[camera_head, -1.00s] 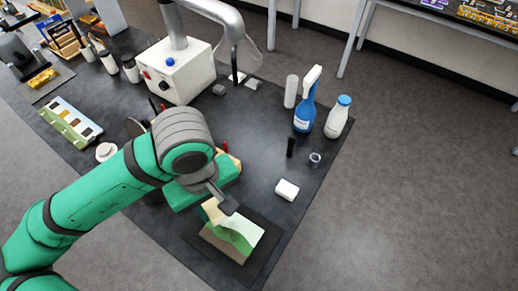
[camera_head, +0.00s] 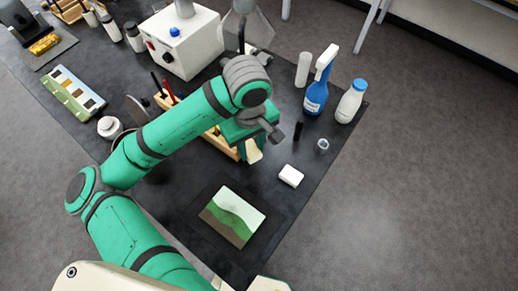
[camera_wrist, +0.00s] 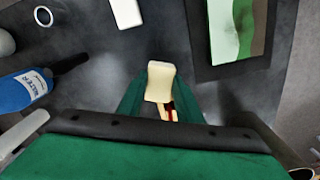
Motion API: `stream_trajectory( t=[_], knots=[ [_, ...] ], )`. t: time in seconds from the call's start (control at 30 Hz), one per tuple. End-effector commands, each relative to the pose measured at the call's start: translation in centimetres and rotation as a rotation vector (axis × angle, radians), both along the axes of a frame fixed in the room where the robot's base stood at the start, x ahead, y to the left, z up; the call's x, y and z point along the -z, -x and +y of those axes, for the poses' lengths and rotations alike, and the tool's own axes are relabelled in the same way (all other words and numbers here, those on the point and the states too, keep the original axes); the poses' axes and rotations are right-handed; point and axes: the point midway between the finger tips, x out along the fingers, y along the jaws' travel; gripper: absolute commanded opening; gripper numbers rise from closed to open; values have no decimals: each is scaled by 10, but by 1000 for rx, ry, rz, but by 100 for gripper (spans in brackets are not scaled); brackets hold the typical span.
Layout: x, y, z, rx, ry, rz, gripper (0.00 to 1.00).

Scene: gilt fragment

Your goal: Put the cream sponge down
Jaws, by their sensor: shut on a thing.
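The cream sponge (camera_wrist: 161,82) is a small pale block between the green fingers of my gripper (camera_wrist: 160,95) in the wrist view. In the head view my gripper (camera_head: 250,147) is over the dark worktable, beside the wooden holder, with the cream sponge (camera_head: 254,153) partly showing below it. My gripper is shut on the sponge. The sponge appears held above the table; its exact height is hard to tell.
The green and white painted panel (camera_head: 233,216) lies on a dark mat (camera_head: 205,236). A white block (camera_head: 290,176) sits to the right. A blue spray bottle (camera_head: 316,97) and a white bottle (camera_head: 350,103) stand behind. The wooden holder (camera_head: 218,141) is close. Bare table lies around the block.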

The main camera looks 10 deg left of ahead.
Motion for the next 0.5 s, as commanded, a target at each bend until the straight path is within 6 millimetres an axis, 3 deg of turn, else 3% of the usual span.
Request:
stream_trajectory(
  t=[0.13, 0.27, 0.5],
  knots=[
    [18, -14, -9, 6, 1, 1, 10],
    [25, -21, -13, 10, 3, -1, 0],
    [52, -27, -15, 6, 4, 1, 0]
  ],
)
